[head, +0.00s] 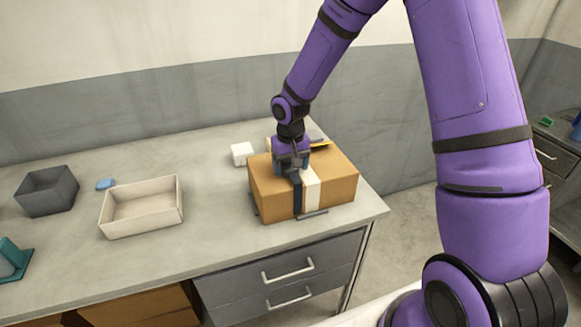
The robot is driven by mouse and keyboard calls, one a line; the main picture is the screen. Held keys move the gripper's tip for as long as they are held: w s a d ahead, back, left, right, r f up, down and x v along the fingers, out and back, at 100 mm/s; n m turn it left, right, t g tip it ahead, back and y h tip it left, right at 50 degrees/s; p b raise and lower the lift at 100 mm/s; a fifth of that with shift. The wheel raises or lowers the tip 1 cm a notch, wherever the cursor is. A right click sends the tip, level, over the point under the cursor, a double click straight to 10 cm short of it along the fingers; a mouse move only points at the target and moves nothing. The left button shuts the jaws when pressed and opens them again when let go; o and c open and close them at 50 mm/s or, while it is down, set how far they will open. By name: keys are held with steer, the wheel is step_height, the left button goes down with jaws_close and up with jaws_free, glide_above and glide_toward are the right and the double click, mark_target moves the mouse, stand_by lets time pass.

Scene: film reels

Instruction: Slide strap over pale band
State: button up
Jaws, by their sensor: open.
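A brown cardboard box (335,187) stands near the right end of the grey table. A pale band (312,193) runs over its top and down its front face. A dark strap (298,197) lies just left of the band, running down the front face, side by side with it. My gripper (292,175) is over the top of the box at the strap, pointing down, with its jaws open. The fingertips are small and partly hidden, so I cannot tell whether they touch the strap. The strap's upper part is hidden by my gripper.
A small white block (242,153) sits behind the box to the left. A cream open tray (142,226), a blue piece (105,184) and a dark grey bin (48,190) stand farther left. The table between tray and box is clear.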

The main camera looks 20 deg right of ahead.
steer(key=shift+f, duration=0.35)
steer(key=shift+c, duration=0.4)
steer(key=shift+d, duration=0.1)
steer(key=c, duration=1.2)
steer(key=d, duration=0.4)
steer(key=shift+d, duration=0.25)
steer(key=o, duration=1.3)
step_height(320, 180, up, 11)
steer(key=shift+f, duration=0.1)
